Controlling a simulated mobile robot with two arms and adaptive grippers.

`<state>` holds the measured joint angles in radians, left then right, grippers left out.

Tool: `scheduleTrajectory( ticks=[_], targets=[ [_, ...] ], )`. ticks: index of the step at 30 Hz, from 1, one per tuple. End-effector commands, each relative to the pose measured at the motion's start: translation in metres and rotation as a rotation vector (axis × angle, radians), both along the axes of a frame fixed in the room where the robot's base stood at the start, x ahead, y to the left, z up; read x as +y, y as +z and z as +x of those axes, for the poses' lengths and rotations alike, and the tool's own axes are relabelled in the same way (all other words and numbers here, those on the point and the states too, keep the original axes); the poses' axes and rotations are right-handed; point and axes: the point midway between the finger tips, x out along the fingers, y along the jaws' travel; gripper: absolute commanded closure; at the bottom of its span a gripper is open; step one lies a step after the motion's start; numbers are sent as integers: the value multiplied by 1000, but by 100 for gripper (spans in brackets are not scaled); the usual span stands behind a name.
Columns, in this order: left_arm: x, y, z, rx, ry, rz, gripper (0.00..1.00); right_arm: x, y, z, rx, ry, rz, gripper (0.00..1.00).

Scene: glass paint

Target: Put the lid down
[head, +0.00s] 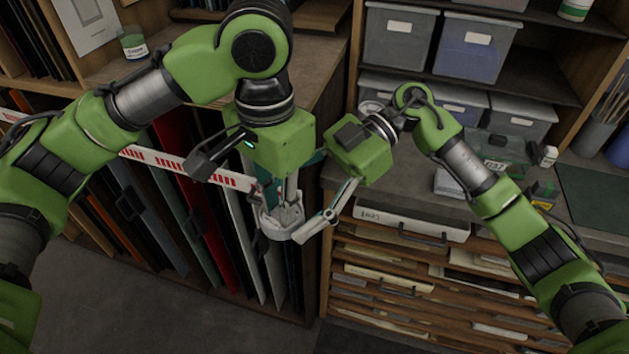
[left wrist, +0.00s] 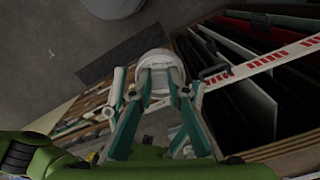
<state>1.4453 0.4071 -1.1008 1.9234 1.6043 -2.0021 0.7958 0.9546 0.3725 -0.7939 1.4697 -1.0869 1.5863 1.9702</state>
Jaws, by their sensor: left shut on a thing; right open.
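A white round lid (head: 275,230) hangs in my left gripper (head: 281,212), in front of the upright sheet rack and well above the floor. The left wrist view shows the white lid (left wrist: 156,57) between the tips of my left gripper (left wrist: 159,86), which is shut on it. My right gripper (head: 322,222) is open, pointing down to the left close beside the lid. I cannot tell whether it touches the lid. The lid's far side is partly hidden by the fingers.
A red-and-white striped strip (head: 180,168) runs across the upright sheets behind my left gripper. A grey counter (head: 400,185) at right holds small boxes and a white bottle (head: 549,156). Grey bins (head: 398,38) stand above it. A labelled jar (head: 133,42) stands upper left.

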Motion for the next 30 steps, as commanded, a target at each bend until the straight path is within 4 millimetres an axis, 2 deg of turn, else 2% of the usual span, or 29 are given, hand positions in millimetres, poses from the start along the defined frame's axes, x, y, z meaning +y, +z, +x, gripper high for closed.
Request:
scheduleTrajectory(
  ticks=[6, 17, 18, 22, 23, 26, 27, 29, 30],
  targets=[
    [0, 0, 0, 0, 0, 0, 100, 19, -10, -13, 0, 1, 0, 33],
    [0, 0, 0, 0, 0, 0, 100, 24, -12, -16, 0, -1, 0, 33],
    [0, 0, 0, 0, 0, 0, 100, 24, -12, -16, 0, -1, 0, 36],
    [0, 0, 0, 0, 0, 0, 100, 24, -12, -16, 0, -1, 0, 69],
    [0, 0, 0, 0, 0, 0, 100, 24, -12, -16, -1, -2, 0, 74],
    [0, 0, 0, 1, -1, -1, 100, 24, -12, -15, -1, -2, 0, 74],
    [0, 0, 0, 1, -1, -1, 76, 24, -12, -15, -1, -3, 1, 74],
    [0, 0, 0, 1, -1, -1, 65, 24, -12, -15, -1, -3, 1, 74],
    [0, 0, 0, 1, -1, -1, 65, 24, -12, -15, -1, -3, 1, 74]
  ],
)
